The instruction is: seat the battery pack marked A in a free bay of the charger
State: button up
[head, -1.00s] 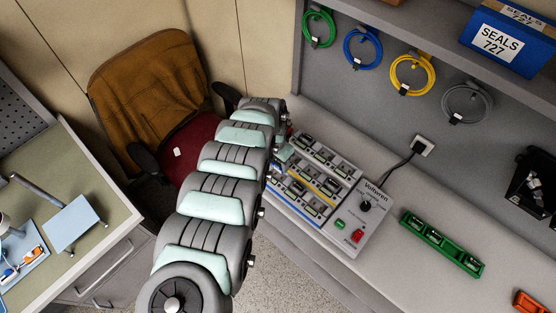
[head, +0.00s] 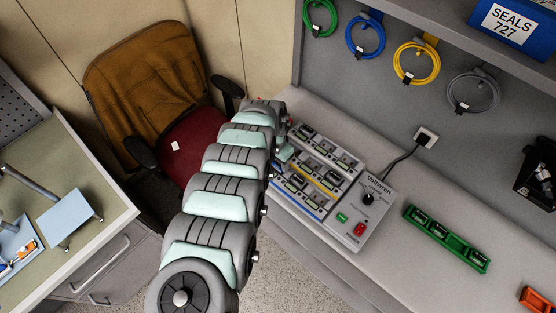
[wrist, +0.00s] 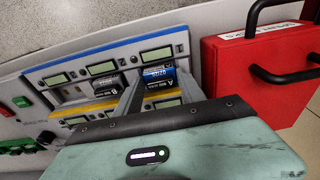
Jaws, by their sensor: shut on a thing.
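The grey charger (head: 378,197), with rows of bays and small displays, stands on the bench. It also shows in the wrist view (wrist: 35,113), with blue and yellow stripes along its rows. My gripper (wrist: 160,84) is at the charger's blue-striped row, shut on a battery pack (wrist: 158,73) with a blue band and a black part. Its lettering is too small to read surely as A. The pack is at a bay; I cannot tell whether it is fully down. Another dark pack (wrist: 103,87) sits in the bay to its left. In the head view my arm hides the gripper.
A red box (wrist: 248,75) with a black handle stands right of the charger in the wrist view. A green tray (head: 446,240) and an orange tray (head: 534,300) lie on the bench. A power cord runs from the charger to a wall socket (head: 425,137). Bench between them is clear.

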jog(key=shift+f, duration=0.25)
dwell(0.4)
jog(key=o, duration=1.5)
jog(key=shift+o, duration=0.2)
jog(key=shift+r, duration=0.1)
notch_tip(320, 180, up, 11)
jog(key=shift+s+a+f, duration=0.2)
jog(key=shift+s+a, duration=0.25)
